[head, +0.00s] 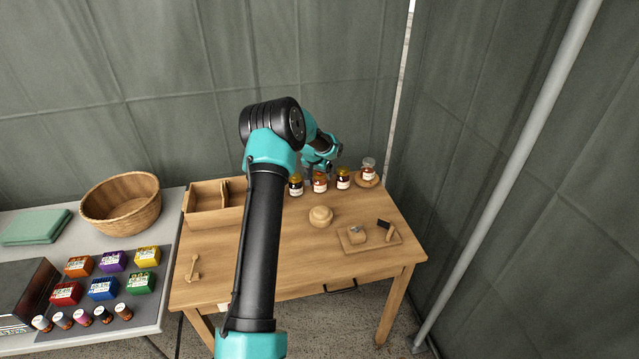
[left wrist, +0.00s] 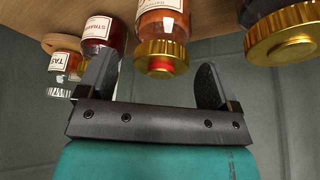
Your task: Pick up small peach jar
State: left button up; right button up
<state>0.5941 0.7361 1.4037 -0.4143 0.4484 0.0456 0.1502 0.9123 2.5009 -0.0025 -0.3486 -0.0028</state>
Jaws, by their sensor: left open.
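The small peach jar (head: 320,183) stands on the wooden table in the row of jars, with orange contents, a white label and a gold lid. In the left wrist view, which is upside down, the orange jar (left wrist: 163,22) has its gold lid between and just beyond my finger tips, with a red patch on it. My left gripper (left wrist: 155,65) is open and empty, one finger on each side of that lid in the picture. In the head view my left gripper (head: 318,168) is just above the jar row, partly hidden by my arm. My right gripper is not in view.
A dark jar (head: 296,187) and a red strawberry jar (head: 343,179) flank the peach jar closely. A tasting jar (head: 369,166) stands on a round wooden stand at the right. A wooden pot (head: 321,216) and a small board (head: 352,246) stand nearer.

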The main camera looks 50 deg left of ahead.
pick_arm(q)
jog(key=shift+x, duration=0.75)
jog(key=shift+c, duration=0.3)
jog(key=c, duration=1.1)
jog(key=shift+r, duration=0.2)
notch_tip(320, 180, up, 10)
jog(key=shift+f, duration=0.1)
